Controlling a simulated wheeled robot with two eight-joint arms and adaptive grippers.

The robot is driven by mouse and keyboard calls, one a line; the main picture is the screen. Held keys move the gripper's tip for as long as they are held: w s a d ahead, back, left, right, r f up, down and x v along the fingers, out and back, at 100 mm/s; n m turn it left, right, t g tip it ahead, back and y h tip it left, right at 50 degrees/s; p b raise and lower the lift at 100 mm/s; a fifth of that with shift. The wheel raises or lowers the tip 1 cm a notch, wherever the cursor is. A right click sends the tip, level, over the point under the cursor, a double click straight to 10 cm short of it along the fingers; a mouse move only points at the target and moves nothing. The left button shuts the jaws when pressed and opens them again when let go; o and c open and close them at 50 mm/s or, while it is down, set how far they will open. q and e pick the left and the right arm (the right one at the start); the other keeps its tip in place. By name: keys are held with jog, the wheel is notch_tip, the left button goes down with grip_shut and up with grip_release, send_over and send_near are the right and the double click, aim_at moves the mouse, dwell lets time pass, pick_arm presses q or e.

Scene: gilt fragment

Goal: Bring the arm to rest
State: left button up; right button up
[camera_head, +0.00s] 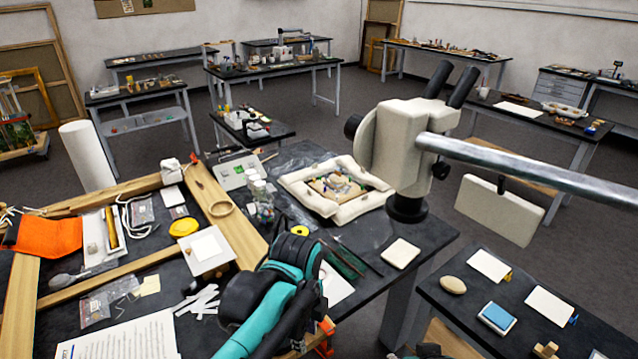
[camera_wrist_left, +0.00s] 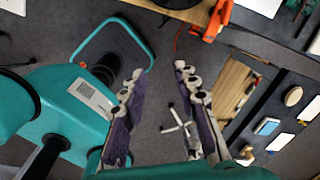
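My left arm (camera_head: 270,300), teal and black, comes in at the bottom middle of the head view, in front of the near edge of the dark worktable (camera_head: 345,310). Its fingertips cannot be made out there. In the left wrist view my left gripper (camera_wrist_left: 158,78) has its two fingers apart with nothing between them. It points down over bare grey floor, beside my own teal base. My right gripper cannot be made out in either view.
A microscope (camera_head: 395,150) on a boom stands at the table's right. An orange clamp (camera_wrist_left: 212,22) sits on the table edge close to the left gripper. A side table holding a blue box (camera_head: 498,317) stands at right. Wooden frame bars (camera_head: 225,215) lie on the worktable.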

pick_arm(q)
jog(key=s+a+f+n+t+b, duration=0.1)
jog(key=s+a+f+n+t, duration=0.1)
jog(key=a+n, duration=0.5)
jog(key=s+a+f+n+t+b, duration=0.1)
jog(key=s+a+f+n+t, duration=0.2)
jog(key=a+n, duration=0.5)
jog(key=n+t, duration=0.1)
jog(key=n, duration=0.7)
jog(key=shift+s+b, duration=0.3)
jog(key=shift+b, duration=0.1)
pick_arm(e)
jog(key=f, duration=0.2)
jog(key=shift+s+f, duration=0.3)
jog(key=shift+f, duration=0.05)
